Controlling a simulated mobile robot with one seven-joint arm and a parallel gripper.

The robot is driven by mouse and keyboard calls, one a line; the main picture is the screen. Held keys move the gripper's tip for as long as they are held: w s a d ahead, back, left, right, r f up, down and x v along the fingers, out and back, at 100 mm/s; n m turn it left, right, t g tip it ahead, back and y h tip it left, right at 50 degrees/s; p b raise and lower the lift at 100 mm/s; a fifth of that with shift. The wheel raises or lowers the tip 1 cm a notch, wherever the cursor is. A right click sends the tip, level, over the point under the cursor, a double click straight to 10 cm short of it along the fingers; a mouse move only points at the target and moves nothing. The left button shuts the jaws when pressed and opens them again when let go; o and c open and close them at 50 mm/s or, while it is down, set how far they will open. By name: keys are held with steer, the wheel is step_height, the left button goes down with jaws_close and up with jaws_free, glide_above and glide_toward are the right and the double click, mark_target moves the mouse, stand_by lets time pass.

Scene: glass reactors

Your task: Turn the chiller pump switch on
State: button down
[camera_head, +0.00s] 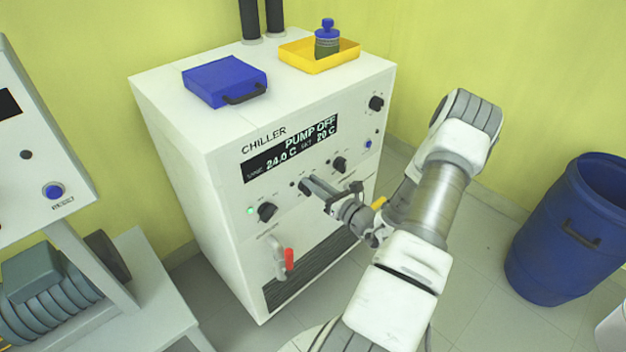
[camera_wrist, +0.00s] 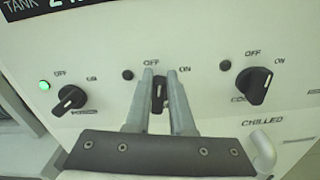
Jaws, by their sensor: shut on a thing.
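The white chiller (camera_head: 200,135) has a display (camera_head: 290,150) reading "PUMP OFF", with 24.0 C and 20 C below. In the wrist view, a black rotary switch (camera_wrist: 158,92) sits in the middle of a row of three, between OFF and ON marks. The lamp (camera_wrist: 128,75) beside it is dark. My gripper (camera_wrist: 160,80) is shut on this middle switch, one finger on each side. The switch stands about upright; its name label is hidden by the fingers. In the head view my gripper (camera_head: 308,186) reaches the front panel and hides this switch.
The left switch (camera_wrist: 68,98) has a lit green lamp; the right switch (camera_wrist: 254,86) has a dark lamp. A red-handled valve (camera_head: 288,259) sticks out below. A blue case (camera_head: 225,80) and yellow tray (camera_head: 320,65) are on top. A blue drum (camera_head: 550,255) stands right.

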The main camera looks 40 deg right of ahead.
steer(key=shift+s+d+f+m+p, duration=0.1)
steer(key=shift+d+f+m+p, duration=0.15)
steer(key=shift+m+p, duration=0.95)
steer(key=shift+w+d+f+m+p, duration=0.15)
steer(key=shift+f+m+p, duration=0.25)
steer(key=shift+m, duration=1.6)
steer(key=shift+s+d+f+m+p, duration=0.25)
steer(key=shift+m+p, duration=0.5)
steer(key=shift+m, duration=0.85)
steer(key=shift+w+f, duration=0.1)
steer(key=shift+a, duration=0.1)
steer(key=c, duration=0.8)
jaws_free()
steer(key=shift+d+r, duration=0.2)
steer(key=shift+s, duration=0.3)
steer(key=s, duration=0.5)
steer(key=s+d+p, duration=0.1)
steer(key=s, duration=0.5)
steer(key=s+p, duration=0.1)
steer(key=s, duration=0.4)
steer(key=shift+s+d, duration=0.15)
steer(key=shift+s, duration=0.2)
